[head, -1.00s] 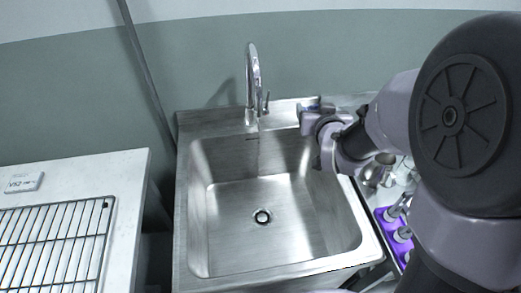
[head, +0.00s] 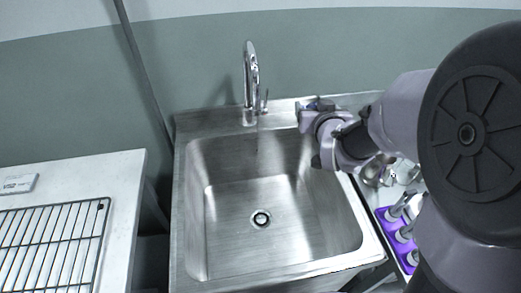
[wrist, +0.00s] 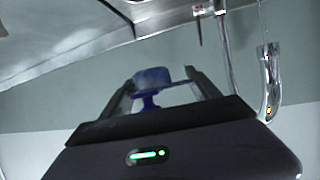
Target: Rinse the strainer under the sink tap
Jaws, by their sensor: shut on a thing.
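My gripper (head: 311,104) is over the back right corner of the sink (head: 225,225), to the right of the tap (head: 251,80). In the wrist view, which looks upside down, my gripper (wrist: 160,82) is shut on a blue piece (wrist: 150,78) with a narrow stem. This may be the strainer's handle; no mesh or bowl shows, so I cannot tell. The tap's curved spout (wrist: 269,85) is to the right there, apart from the blue piece. A thin line runs from its mouth; I cannot tell whether it is water. The sink basin is empty, with a round drain (head: 261,219).
A purple rack (head: 397,238) with several pale items and shiny metal ware (head: 375,170) stands right of the sink. On the left, a white table (head: 115,180) holds a wire grid (head: 50,245) and a small label (head: 19,184). A gap separates table and sink.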

